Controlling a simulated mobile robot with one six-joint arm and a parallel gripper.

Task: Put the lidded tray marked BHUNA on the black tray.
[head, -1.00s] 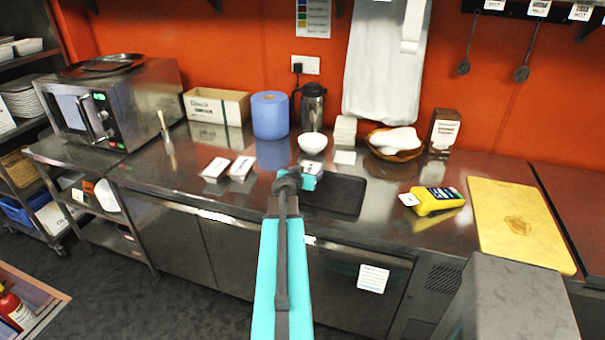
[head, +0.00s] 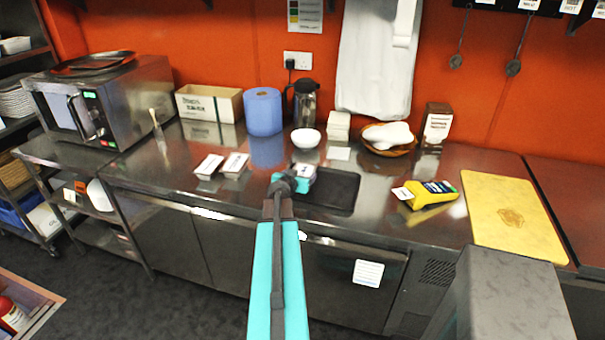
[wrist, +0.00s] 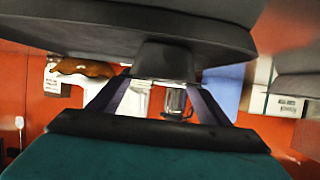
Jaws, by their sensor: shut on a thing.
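My teal gripper (head: 297,183) is at the left end of the black tray (head: 333,194) in the head view. It is shut on a small white-topped lidded tray (head: 305,170), mostly hidden behind the gripper; its marking cannot be read. The held tray overlaps the black tray's left back corner in the picture; whether it touches cannot be told. Two more lidded trays, a left one (head: 208,166) and a right one (head: 235,164), lie on the counter to the left, their labels too small to read.
Behind the black tray stand a white bowl (head: 305,138), a flask (head: 305,103) and a bread basket (head: 389,140). A yellow packet (head: 430,194) and yellow board (head: 512,218) lie to the right. The steel counter (head: 190,185) has free room at left front.

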